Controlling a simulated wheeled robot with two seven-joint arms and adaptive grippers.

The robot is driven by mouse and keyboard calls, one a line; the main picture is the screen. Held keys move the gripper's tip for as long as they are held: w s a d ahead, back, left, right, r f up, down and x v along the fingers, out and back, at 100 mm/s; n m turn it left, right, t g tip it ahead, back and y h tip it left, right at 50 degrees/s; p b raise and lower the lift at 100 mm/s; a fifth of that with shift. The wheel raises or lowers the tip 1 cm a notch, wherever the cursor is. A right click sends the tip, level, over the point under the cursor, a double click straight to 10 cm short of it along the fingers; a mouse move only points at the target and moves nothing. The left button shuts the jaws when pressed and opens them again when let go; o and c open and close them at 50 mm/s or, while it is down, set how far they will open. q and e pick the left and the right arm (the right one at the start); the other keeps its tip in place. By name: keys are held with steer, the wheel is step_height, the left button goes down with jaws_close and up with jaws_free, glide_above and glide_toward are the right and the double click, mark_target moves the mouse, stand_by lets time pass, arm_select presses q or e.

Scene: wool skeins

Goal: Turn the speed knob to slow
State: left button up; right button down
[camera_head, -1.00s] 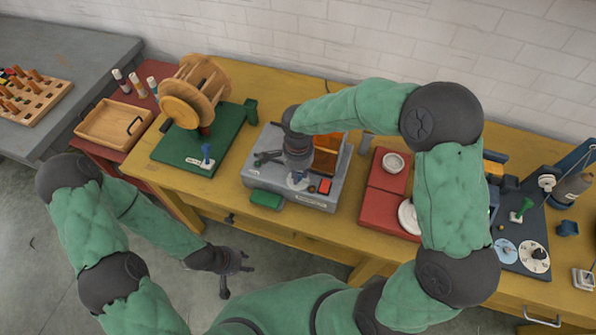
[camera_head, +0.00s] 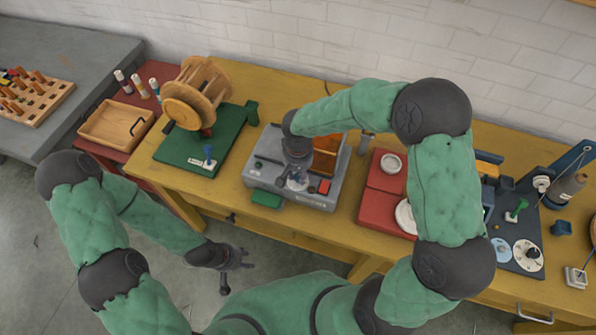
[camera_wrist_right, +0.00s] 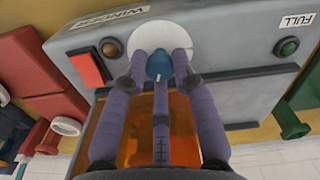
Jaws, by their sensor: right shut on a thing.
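The blue speed knob (camera_wrist_right: 158,66) sits on a round white dial plate (camera_wrist_right: 150,37) on the front of the grey winder box (camera_wrist_right: 222,30). A short white mark shows on the knob. My right gripper (camera_wrist_right: 160,72) is shut on the knob, with its fingers around it. In the head view my right gripper (camera_head: 298,168) comes down over the grey box (camera_head: 335,190) from above and covers most of the knob. Dial markings are not readable. My left gripper (camera_head: 238,275) is open and empty, low in front of the table.
A red button (camera_wrist_right: 87,67) and a dark red lamp (camera_wrist_right: 110,47) lie on one side of the dial, a green lamp (camera_wrist_right: 286,46) on the other. The green winder base (camera_head: 225,140) stands left of the box, red scales (camera_head: 378,205) right of it.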

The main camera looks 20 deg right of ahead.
steer(key=n+p, duration=0.2)
steer(key=n, duration=0.3)
steer(key=shift+r+n, duration=0.1)
steer(key=shift+n, duration=0.2)
steer(key=n+p, duration=0.2)
steer(key=n, duration=0.3)
steer(key=n+p, duration=0.3)
steer(key=n, duration=0.3)
steer(key=shift+n, duration=0.4)
steer(key=n+p, duration=0.3)
steer(key=n, duration=0.2)
steer(key=c, duration=1)
jaws_free()
